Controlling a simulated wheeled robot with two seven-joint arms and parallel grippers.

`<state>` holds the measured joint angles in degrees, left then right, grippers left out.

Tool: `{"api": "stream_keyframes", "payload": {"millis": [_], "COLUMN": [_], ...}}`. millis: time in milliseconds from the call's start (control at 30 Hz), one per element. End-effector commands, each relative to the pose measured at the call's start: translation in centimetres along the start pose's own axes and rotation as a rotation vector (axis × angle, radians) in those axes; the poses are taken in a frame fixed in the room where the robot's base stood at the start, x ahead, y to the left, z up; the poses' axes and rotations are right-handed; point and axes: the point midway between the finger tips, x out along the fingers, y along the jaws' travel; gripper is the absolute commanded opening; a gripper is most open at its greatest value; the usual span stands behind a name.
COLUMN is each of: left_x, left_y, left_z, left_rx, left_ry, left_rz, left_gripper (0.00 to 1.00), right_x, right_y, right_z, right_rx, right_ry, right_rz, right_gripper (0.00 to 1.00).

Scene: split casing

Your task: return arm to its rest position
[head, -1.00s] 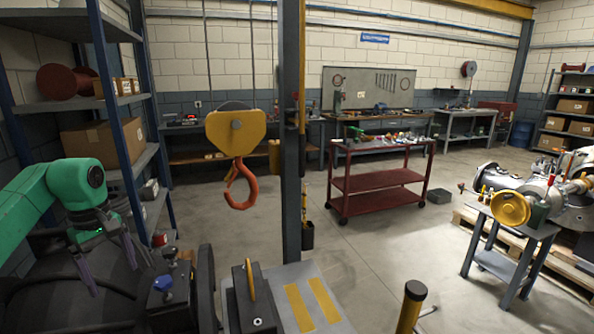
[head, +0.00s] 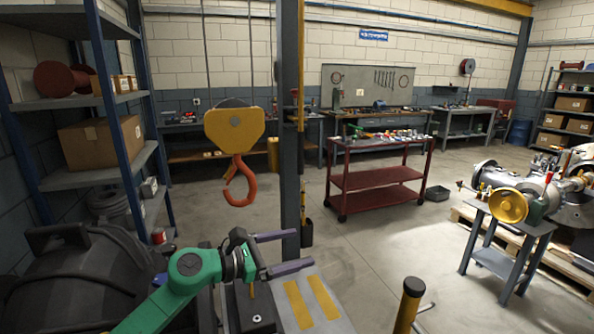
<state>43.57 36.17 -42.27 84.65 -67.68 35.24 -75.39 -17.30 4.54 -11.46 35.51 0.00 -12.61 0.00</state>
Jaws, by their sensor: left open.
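My left arm is green and comes in from the bottom left of the head view. Its dark gripper (head: 287,252) points to the right, with two purple-grey fingers spread apart. Nothing shows between the fingers. In the picture the gripper lies across the foot of the grey post, above the dark block on the grey plate; its distance to them is hard to tell. The arm and wrist hide part of that block. My right gripper is not in view.
A large black casing (head: 70,285) fills the lower left. An orange hook (head: 240,185) hangs from a yellow block beside the grey post (head: 290,120). Blue shelving (head: 95,100) stands left, a red cart (head: 375,180) behind. Floor right of the post is mostly clear.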

Motion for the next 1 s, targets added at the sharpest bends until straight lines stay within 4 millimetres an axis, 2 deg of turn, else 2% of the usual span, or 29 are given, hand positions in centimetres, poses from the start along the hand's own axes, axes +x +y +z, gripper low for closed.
{"api": "stream_keyframes", "payload": {"millis": [33, 67, 100, 167, 233, 300, 367, 400, 500, 533, 567, 733, 900, 1000], "left_x": [0.0, -0.6, -1.9, -4.8, -8.8, -12.6, -15.3, -16.9, -20.1, -20.8, -21.5, -24.6, -27.1, -28.1], "left_y": [-0.2, 0.5, 1.7, 3.7, 5.0, 4.5, 2.6, 1.0, -3.3, -4.6, -5.8, -12.1, -17.8, -20.5], "left_z": [2.0, 2.9, 3.2, 1.7, -3.0, -8.5, -13.1, -15.7, -20.4, -21.4, -22.3, -25.3, -26.6, -27.4], "left_rx": [-0.262, -0.437, -0.681, -1.062, -1.513, -1.889, -2.157, -2.307, -2.576, -2.635, 2.578, 2.237, 1.962, 1.833], "left_ry": [-0.162, -0.256, -0.373, -0.532, -0.691, -0.810, -0.886, -0.928, -1.002, -1.017, 0.988, 0.836, 0.723, 0.672], "left_rz": [0.095, 0.163, 0.255, 0.401, 0.590, 0.780, 0.944, 1.049, 1.290, 1.354, -1.359, -1.347, -1.344, -1.351], "left_gripper": [0.91, 0.91, 0.91, 0.91, 0.91, 0.91, 0.91, 0.91, 0.91, 0.91, 0.91, 0.91, 0.91, 0.91], "right_x": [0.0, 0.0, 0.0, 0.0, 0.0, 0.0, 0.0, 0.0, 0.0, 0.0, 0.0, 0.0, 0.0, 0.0], "right_y": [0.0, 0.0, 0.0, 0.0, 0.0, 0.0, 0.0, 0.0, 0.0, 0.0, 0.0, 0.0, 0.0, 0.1], "right_z": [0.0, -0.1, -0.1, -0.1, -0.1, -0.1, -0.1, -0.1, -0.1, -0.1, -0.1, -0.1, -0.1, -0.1], "right_rx": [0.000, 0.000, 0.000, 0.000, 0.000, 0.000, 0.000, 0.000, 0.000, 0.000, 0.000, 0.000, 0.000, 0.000], "right_ry": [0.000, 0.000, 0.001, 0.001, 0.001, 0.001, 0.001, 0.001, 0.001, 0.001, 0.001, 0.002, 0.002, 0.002], "right_rz": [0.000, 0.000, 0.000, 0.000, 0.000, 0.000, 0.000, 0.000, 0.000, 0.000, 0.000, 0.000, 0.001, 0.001], "right_gripper": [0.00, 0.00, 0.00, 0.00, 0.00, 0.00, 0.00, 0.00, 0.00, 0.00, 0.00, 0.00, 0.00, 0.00]}}
